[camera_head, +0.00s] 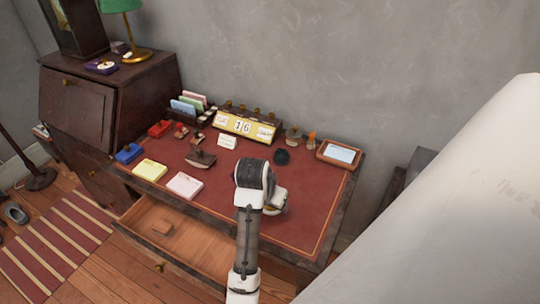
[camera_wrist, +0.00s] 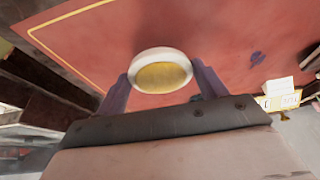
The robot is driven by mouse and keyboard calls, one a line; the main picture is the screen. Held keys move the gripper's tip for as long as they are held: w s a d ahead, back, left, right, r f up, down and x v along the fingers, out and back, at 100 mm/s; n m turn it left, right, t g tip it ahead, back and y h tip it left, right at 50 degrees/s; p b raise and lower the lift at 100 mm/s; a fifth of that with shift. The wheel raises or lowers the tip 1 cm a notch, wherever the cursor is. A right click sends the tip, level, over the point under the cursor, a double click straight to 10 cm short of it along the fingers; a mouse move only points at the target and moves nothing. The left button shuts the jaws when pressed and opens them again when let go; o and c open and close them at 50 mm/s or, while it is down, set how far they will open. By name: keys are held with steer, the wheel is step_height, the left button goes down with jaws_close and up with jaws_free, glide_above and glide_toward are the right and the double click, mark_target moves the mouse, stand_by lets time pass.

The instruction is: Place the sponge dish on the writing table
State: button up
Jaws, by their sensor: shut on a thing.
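The sponge dish (camera_wrist: 161,76) is a round white dish with a yellow sponge in it. In the wrist view it sits between the two fingers of my gripper (camera_wrist: 160,82), which is shut on it. The red top of the writing table (camera_wrist: 225,35) fills the view behind the dish, so the dish is over the table. I cannot tell whether it touches the surface. In the head view the writing table (camera_head: 300,222) has my arm over its front middle.
Yellow (camera_head: 150,170) and pink (camera_head: 185,185) note pads lie at the left front. A drawer (camera_head: 190,240) stands open. The right front top is clear.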

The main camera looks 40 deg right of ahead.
mark_target(270, 218)
steer(key=shift+f+b, duration=1.1)
steer(key=shift+f, duration=1.05)
steer(key=shift+f, duration=0.1)
steer(key=shift+f, duration=0.1)
steer(key=o, duration=1.1)
